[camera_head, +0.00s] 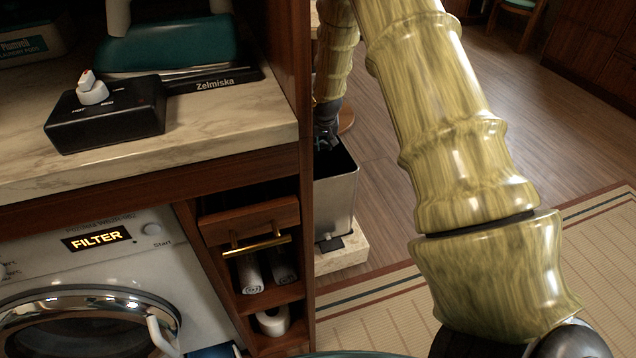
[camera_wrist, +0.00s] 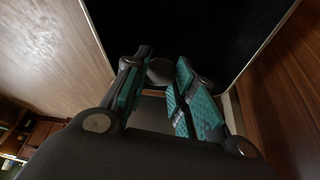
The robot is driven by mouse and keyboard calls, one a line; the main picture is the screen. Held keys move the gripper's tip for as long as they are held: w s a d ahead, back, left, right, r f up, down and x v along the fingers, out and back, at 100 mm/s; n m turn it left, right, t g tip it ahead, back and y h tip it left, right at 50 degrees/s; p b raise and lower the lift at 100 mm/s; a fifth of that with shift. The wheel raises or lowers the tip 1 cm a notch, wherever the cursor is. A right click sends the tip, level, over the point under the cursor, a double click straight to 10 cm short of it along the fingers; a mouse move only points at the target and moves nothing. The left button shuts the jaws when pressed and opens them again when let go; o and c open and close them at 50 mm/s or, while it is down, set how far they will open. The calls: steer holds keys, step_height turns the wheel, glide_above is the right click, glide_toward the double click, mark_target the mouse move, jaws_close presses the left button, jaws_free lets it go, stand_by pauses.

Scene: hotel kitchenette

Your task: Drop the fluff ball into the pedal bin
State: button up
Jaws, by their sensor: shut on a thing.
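The pedal bin (camera_head: 337,205) is a grey metal box with an open, dark top, standing on a pale stone base beside the cabinet. My gripper (camera_head: 326,138) is over the far left part of its opening. In the wrist view, my gripper (camera_wrist: 160,80) has its teal-padded fingers closed on a small dark grey rounded thing, which looks like the fluff ball (camera_wrist: 160,71). Behind it is the bin's black interior, with the bin's rim (camera_wrist: 262,45) along the right. The fluff ball cannot be made out in the head view.
The wooden cabinet side stands close on the bin's left. A washing machine (camera_head: 95,275) is below. Open wooden floor lies right of the bin, with a striped rug (camera_head: 375,315) in front.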

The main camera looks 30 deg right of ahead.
mark_target(324, 149)
steer(key=shift+f+b, duration=1.5)
steer(key=shift+f, duration=0.45)
steer(key=o, duration=0.8)
steer(key=shift+c, duration=0.2)
steer(key=shift+s+r, duration=0.1)
steer(key=shift+r, duration=0.05)
steer(key=v, duration=1.1)
steer(key=shift+s+r, duration=0.2)
steer(key=shift+r, duration=0.1)
steer(key=shift+a, duration=0.15)
